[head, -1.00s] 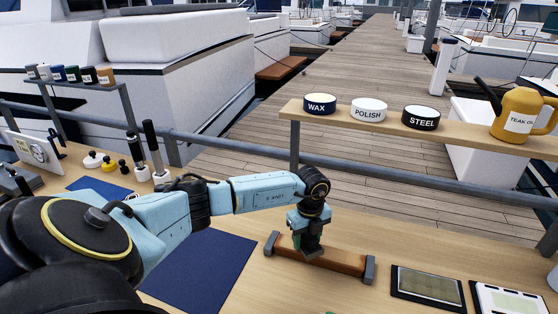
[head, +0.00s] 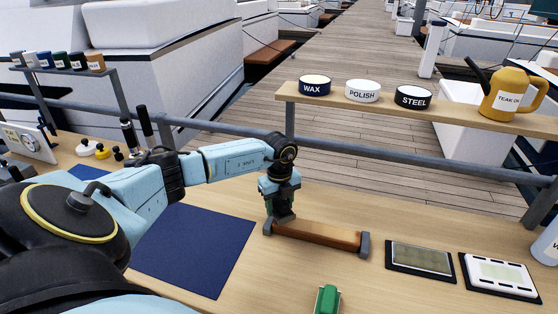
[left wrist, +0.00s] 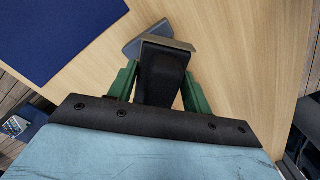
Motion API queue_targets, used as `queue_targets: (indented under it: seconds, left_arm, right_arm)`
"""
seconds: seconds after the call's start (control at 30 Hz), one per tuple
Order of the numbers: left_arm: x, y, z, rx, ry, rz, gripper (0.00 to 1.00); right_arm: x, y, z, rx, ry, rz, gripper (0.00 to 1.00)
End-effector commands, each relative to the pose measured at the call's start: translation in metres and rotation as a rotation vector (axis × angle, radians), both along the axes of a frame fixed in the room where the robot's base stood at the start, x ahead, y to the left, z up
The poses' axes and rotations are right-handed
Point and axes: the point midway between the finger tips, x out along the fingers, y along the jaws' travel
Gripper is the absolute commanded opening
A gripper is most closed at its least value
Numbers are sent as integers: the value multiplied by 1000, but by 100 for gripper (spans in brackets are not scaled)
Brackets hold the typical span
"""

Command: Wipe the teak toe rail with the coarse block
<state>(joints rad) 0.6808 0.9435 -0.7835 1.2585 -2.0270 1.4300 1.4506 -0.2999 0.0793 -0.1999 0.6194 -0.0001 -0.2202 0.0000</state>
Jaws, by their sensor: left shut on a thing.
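The teak toe rail (head: 325,236) is a reddish-brown bar lying on the bench between two grey end brackets. My left gripper (head: 281,214) points down at the rail's left end in the head view. In the left wrist view its green fingers (left wrist: 158,85) are shut on the coarse block (left wrist: 160,72), which shows a black grip and a paler edge at its far end. The block looks to be on or just above the rail; contact is hidden. A grey bracket (left wrist: 132,48) shows beyond it. My right gripper is not in view.
Two framed pads (head: 422,275) (head: 500,290) lie right of the rail. A green object (head: 326,300) is at the front edge. A navy mat (head: 195,255) lies left. A raised shelf (head: 450,113) behind holds tins and a yellow teak oil can (head: 512,95).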

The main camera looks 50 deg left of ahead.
Motion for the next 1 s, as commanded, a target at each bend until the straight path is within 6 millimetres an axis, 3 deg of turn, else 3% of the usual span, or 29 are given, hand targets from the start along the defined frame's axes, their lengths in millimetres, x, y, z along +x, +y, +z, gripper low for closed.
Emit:
queue_targets:
  seconds: [0.6, 1.0]
  left_arm:
    - [-1, 0, 55, -1, 2, 0, 28]
    - [-1, -1, 55, -1, 2, 1, 28]
  right_arm:
    - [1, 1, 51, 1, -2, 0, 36]
    - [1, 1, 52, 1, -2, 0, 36]
